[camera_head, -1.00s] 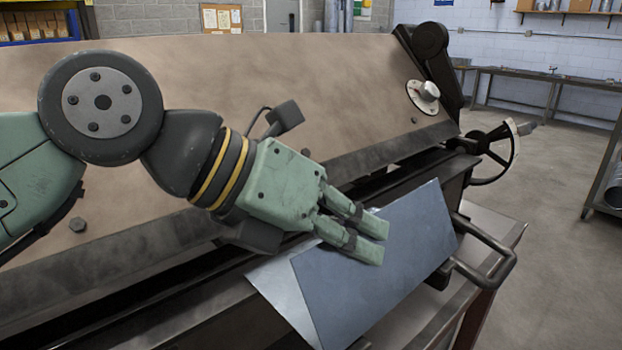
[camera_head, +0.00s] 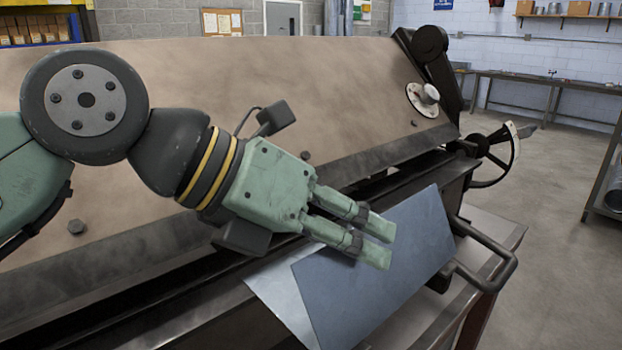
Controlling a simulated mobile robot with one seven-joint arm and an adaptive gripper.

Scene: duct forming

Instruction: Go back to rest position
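My gripper (camera_head: 383,243) is in front of the bending machine, its two fingers pointing right and down over a blue-grey metal sheet (camera_head: 400,275). The fingers are nearly parallel with a narrow gap between them, and nothing shows between them. The blue-grey sheet overlaps a lighter silver sheet (camera_head: 280,292) at the machine's front edge. I cannot tell whether the fingertips touch the sheet or hover above it. My arm hides part of the machine's left side.
The large bending machine (camera_head: 300,75) with a tan sloped plate fills the middle. A handwheel (camera_head: 493,160) and a front handle bar (camera_head: 490,240) stick out at its right. A workbench (camera_head: 550,82) stands along the back wall. The floor (camera_head: 565,265) at right is clear.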

